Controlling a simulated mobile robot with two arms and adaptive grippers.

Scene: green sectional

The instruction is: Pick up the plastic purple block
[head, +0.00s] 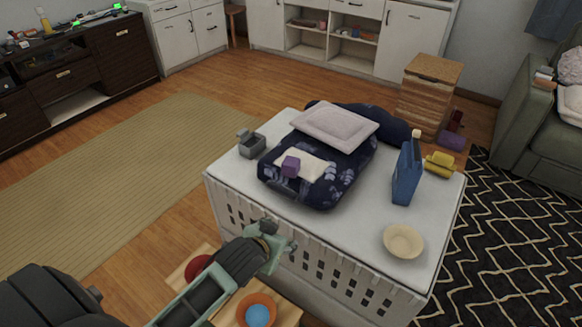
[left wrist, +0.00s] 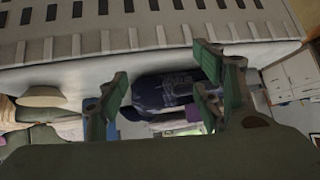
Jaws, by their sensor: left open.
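The purple block (head: 290,167) is a small cube on top of a dark blue patterned cushion (head: 322,192), at the edge of a pale cloth, on the white slatted table (head: 225,182). My left gripper (head: 280,238) is open and empty in the head view, in front of the table's near side and apart from the block. In the left wrist view, which looks upside down, my left gripper (left wrist: 160,98) has its green fingers spread, with the dark cushion (left wrist: 165,88) beyond them. A small purple patch (left wrist: 193,114) there looks like the block. My right gripper is not in view.
An orange bowl (head: 257,301) stands low near my arm. Another purple object (head: 452,141) lies beyond the table.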

